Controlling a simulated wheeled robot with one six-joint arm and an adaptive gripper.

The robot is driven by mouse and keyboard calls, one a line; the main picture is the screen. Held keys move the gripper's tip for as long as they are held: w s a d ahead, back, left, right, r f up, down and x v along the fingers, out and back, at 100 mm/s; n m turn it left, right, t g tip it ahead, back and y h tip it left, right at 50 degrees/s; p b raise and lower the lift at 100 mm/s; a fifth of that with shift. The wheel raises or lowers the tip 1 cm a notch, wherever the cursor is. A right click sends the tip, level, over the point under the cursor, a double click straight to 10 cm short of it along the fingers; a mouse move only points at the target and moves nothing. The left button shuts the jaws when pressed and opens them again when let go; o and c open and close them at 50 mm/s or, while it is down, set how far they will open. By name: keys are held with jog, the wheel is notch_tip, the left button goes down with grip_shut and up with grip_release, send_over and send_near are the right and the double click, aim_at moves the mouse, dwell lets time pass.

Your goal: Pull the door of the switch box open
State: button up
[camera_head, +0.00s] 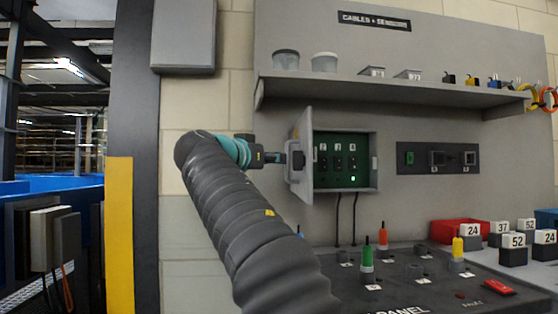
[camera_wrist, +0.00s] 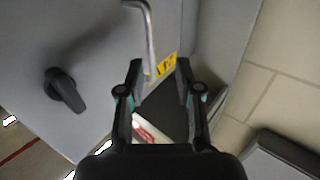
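The switch box (camera_head: 375,163) is on the grey wall panel, its door (camera_head: 304,140) swung out on the left side. Inside are several black switches and a lit green lamp. My gripper (camera_head: 282,158) is at the outer side of the door in the head view; its fingertips are too small to judge there. In the wrist view my gripper (camera_wrist: 160,70) has its fingers spread apart. A bent metal handle (camera_wrist: 150,35) reaches down to between the fingertips, with no clear grip on it. A black knob (camera_wrist: 65,90) and a yellow label are on the grey surface.
A shelf (camera_head: 400,90) with cups and small parts runs above the box. A socket plate (camera_head: 438,158) is to its right. Below is a dark panel (camera_head: 400,290) with coloured pegs. A grey cabinet (camera_head: 184,35) hangs at the upper left.

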jog(key=v, duration=0.7)
jog(key=shift+s, duration=0.2)
